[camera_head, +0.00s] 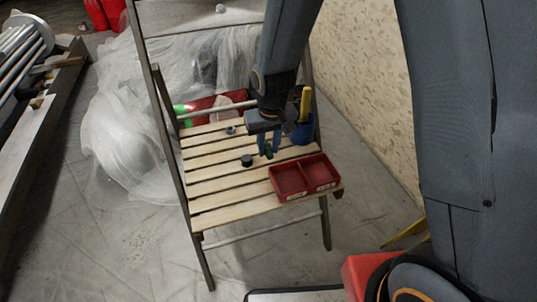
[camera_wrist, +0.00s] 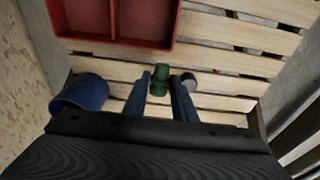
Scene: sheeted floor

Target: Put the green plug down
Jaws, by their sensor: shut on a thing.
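My gripper (camera_head: 268,152) is shut on the green plug (camera_head: 269,150), low over the slatted wooden seat (camera_head: 225,198). In the wrist view the green plug (camera_wrist: 160,78) shows between the fingertips (camera_wrist: 160,82). Whether it touches the slats I cannot tell. A small dark cylinder (camera_head: 247,160) stands on the slats left of my gripper in the head view. A red two-compartment tray (camera_head: 300,195) sits at the seat's near right edge; it looks empty. It also shows at the top of the wrist view (camera_wrist: 118,42).
A blue cup (camera_head: 301,134) with a yellow-handled item (camera_head: 306,103) stands right of my gripper. A small grey item (camera_head: 231,130) lies farther back. A red container (camera_head: 205,108) and plastic sheeting (camera_head: 125,145) are behind. The seat's near left slats are clear.

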